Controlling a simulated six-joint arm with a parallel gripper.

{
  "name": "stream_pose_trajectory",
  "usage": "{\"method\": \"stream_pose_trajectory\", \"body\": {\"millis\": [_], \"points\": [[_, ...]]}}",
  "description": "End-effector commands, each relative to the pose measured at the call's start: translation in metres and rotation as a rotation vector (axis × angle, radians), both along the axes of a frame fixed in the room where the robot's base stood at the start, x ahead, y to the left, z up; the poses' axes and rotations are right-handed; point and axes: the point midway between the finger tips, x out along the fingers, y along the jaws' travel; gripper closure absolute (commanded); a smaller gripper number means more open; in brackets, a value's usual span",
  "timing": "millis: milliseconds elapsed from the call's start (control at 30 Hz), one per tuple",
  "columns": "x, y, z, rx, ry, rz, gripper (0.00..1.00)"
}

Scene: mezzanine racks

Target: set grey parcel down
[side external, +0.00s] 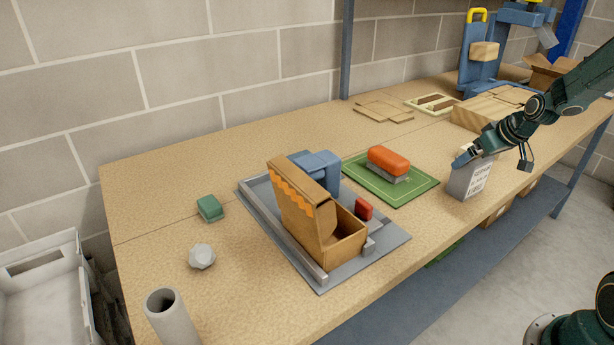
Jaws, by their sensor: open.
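A grey box-shaped parcel (458,184) with a white printed label on its front stands upright on the wooden bench, near the bench's front edge. My gripper (465,157) reaches in from the right and is at the top of this parcel, by its upper left side. The jaws are open. The gripper is small in this view, so I cannot tell whether a finger touches the parcel or how far the fingers reach around it.
A green mat (420,187) with an orange-topped block (389,160) lies left of the parcel. Further left, an open cardboard box (350,238) stands on a grey tray (397,240). Cardboard pieces (384,110) lie behind. Bare bench (245,170) shows at the left.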

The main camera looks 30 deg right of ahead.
Motion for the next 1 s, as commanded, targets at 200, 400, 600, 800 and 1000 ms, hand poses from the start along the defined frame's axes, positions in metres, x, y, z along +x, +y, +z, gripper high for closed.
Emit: {"method": "stream_pose_trajectory", "body": {"millis": [200, 400, 600, 800, 1000], "points": [[-0.016, 0.002, 0.025, -0.002, -0.002, -0.002, 0.0], [-0.03, 0.004, 0.049, -0.002, -0.003, -0.002, 0.0], [-0.043, 0.007, 0.068, -0.002, -0.002, -0.002, 0.0], [-0.05, 0.008, 0.079, 0.0, 0.0, -0.001, 0.0], [-0.051, 0.009, 0.08, 0.0, 0.001, -0.001, 0.0]]}}
